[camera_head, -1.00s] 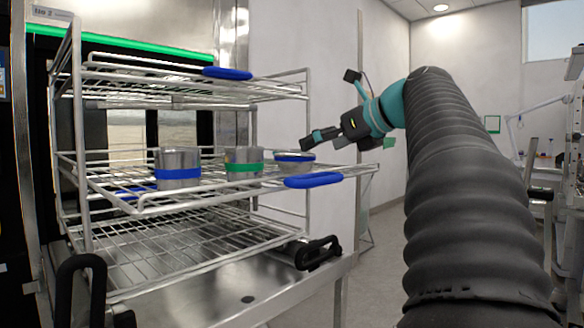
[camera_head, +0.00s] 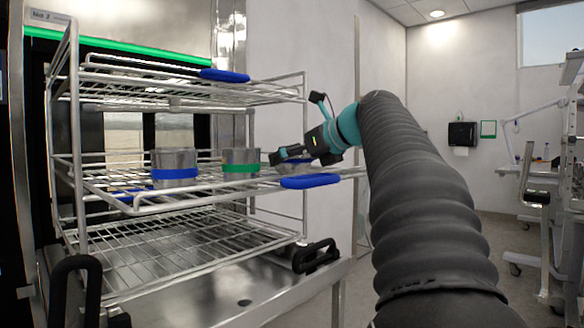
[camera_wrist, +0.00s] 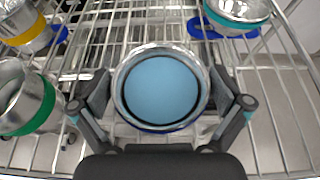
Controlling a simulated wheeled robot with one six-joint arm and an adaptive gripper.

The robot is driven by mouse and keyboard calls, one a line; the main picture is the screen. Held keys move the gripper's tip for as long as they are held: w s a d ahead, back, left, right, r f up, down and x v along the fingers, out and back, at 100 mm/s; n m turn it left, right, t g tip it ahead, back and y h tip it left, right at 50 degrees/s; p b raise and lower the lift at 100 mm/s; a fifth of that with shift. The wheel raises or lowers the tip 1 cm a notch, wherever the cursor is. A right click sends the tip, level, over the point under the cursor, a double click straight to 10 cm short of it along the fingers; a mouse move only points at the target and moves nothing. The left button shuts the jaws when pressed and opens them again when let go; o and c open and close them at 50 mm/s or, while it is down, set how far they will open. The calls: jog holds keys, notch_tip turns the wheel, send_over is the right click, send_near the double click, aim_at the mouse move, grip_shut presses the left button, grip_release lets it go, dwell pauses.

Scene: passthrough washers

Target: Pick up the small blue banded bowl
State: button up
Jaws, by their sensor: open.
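The small blue banded bowl (camera_wrist: 161,88) sits on the wire shelf in the wrist view, with a light blue inside and a metal rim. A bit of its blue band shows at the lower edge. My gripper (camera_wrist: 163,104) is open, with one finger on each side of the bowl; I cannot tell whether either finger touches it. In the head view my gripper (camera_head: 276,158) is over the right end of the middle shelf and hides most of the bowl.
A blue-banded cup (camera_head: 175,168) and a green-banded cup (camera_head: 241,162) stand left on the middle shelf (camera_head: 150,207). In the wrist view, a yellow-banded vessel (camera_wrist: 25,28) and a teal-banded bowl (camera_wrist: 238,12) lie beyond. The upper shelf (camera_head: 130,82) is overhead.

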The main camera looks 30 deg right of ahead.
jog(key=c, duration=0.9)
jog(key=shift+r, duration=0.15)
jog(key=shift+c, duration=0.2)
